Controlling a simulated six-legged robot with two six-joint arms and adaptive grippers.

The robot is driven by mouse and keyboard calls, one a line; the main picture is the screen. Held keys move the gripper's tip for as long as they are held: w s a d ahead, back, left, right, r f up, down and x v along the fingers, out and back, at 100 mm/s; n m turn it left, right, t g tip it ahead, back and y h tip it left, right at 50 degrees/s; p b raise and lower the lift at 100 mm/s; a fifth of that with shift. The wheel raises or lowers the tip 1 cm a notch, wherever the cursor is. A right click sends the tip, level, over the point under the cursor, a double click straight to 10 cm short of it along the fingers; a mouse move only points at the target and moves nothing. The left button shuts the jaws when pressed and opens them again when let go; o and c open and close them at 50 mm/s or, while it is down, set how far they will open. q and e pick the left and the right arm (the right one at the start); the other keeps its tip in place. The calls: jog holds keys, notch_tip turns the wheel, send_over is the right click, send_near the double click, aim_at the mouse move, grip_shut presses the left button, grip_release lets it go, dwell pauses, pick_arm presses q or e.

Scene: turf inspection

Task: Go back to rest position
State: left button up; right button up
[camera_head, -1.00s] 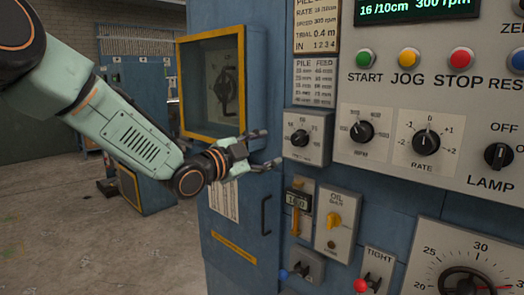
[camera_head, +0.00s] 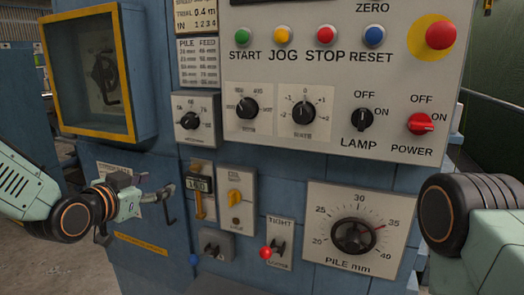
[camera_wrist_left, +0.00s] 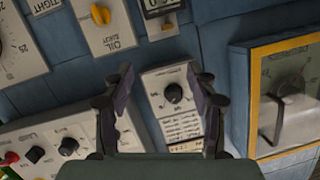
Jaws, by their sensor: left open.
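My left gripper (camera_head: 158,190) is at the lower left of the head view, in front of the blue machine cabinet (camera_head: 150,262). Its fingers are spread and hold nothing. In the left wrist view the two dark fingers of the gripper (camera_wrist_left: 160,95) stand apart, with the small pile-feed dial (camera_wrist_left: 174,93) seen between them. The fingers appear apart from the panel. My right arm shows at the right edge of the head view, but its gripper is not in the picture.
The control panel (camera_head: 340,70) carries several coloured buttons, black knobs and a red emergency button (camera_head: 440,35). Below are a PILE mm dial (camera_head: 353,236), a yellow oil knob (camera_head: 234,198) and a red-tipped lever (camera_head: 266,253). A yellow-framed window box (camera_head: 130,70) juts out at left.

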pick_arm(q)
jog(key=s+d+f+n+g+y, duration=0.1)
jog(key=s+f+n+g, duration=0.25)
jog(key=s+f, duration=0.65)
jog(key=s+d+f+n+g+y, duration=0.15)
jog(key=s+f+g, duration=0.3)
jog(key=f, duration=0.95)
jog(key=s+f+g, duration=0.3)
jog(key=s+f, duration=0.4)
jog(key=s, duration=0.7)
jog(key=s+f+n+g+y, duration=0.1)
jog(key=s+f+g, duration=0.2)
jog(key=s+f, duration=0.4)
jog(key=s, duration=0.7)
jog(key=shift+d+g, duration=0.15)
jog(key=shift+g, duration=0.25)
